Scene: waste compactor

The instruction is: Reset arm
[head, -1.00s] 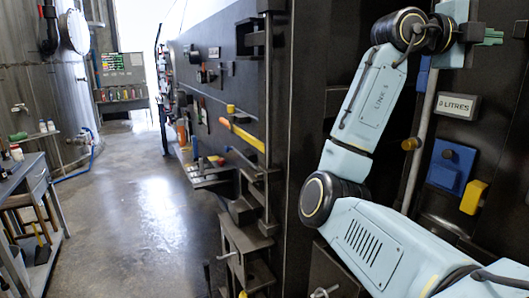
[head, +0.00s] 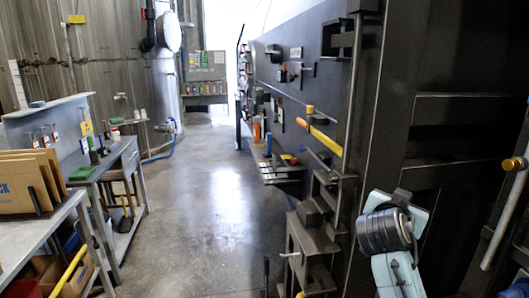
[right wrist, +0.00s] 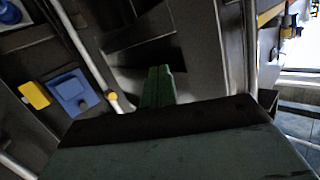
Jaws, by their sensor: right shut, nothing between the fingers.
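My right arm (head: 393,255) shows at the lower right of the head view as a black ringed joint with pale blue links. Its gripper is outside that view. In the right wrist view my right gripper (right wrist: 158,84) shows as green fingers closed together with nothing between them. It is in front of the dark machine front, apart from the blue panel (right wrist: 72,93) and the yellow block (right wrist: 34,95) at left. My left arm and left gripper are in neither view.
The dark compactor wall (head: 385,100) with levers and a yellow-orange handle (head: 320,135) stands at right. A grey workbench (head: 45,230) with cardboard (head: 20,188) stands at left. The concrete floor (head: 220,200) between them is clear. A pale pipe (head: 505,215) with a yellow knob is at far right.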

